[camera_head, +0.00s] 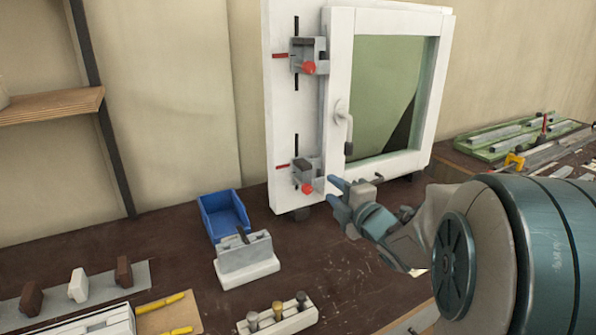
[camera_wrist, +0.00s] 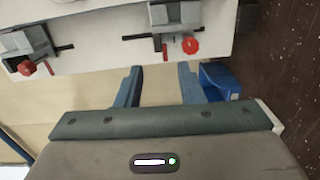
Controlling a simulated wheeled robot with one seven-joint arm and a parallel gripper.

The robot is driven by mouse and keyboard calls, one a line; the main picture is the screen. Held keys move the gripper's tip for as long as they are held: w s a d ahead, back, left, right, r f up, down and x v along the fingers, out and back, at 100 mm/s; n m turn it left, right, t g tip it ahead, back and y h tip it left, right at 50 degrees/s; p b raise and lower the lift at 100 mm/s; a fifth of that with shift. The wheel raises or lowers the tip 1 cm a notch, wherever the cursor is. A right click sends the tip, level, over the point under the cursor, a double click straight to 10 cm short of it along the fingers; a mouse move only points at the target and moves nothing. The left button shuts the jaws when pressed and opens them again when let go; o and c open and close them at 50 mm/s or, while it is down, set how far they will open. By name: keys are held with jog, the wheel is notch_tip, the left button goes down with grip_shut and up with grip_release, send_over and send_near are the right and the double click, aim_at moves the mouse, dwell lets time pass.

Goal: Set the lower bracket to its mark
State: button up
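The lower bracket (camera_head: 306,170) is a grey block with a red knob (camera_head: 307,188), on a black vertical slot in the white panel. A short red mark (camera_head: 282,167) lies on the panel left of it, about level with its upper half. In the wrist view the lower bracket (camera_wrist: 176,16) is at the top, its red knob (camera_wrist: 190,46) below it. My gripper (camera_head: 333,190) is right of the knob and apart from it. In the wrist view my gripper (camera_wrist: 160,70) has its blue fingers spread, with nothing between them.
A matching upper bracket (camera_head: 308,54) sits higher on the panel. The window frame's handle (camera_head: 342,115) stands out to the right. A blue bin (camera_head: 222,214) and a grey-white block (camera_head: 245,258) are on the bench below.

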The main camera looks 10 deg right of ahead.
aim_at(307, 169)
jog(key=shift+n, duration=0.3)
jog(key=x, duration=0.7)
jog(key=p+x, duration=0.1)
jog(key=x, duration=0.6)
jog(key=shift+s+a+r+p, duration=0.1)
jog(key=shift+a+r+p, duration=0.1)
jog(key=shift+r+p, duration=0.1)
grip_shut()
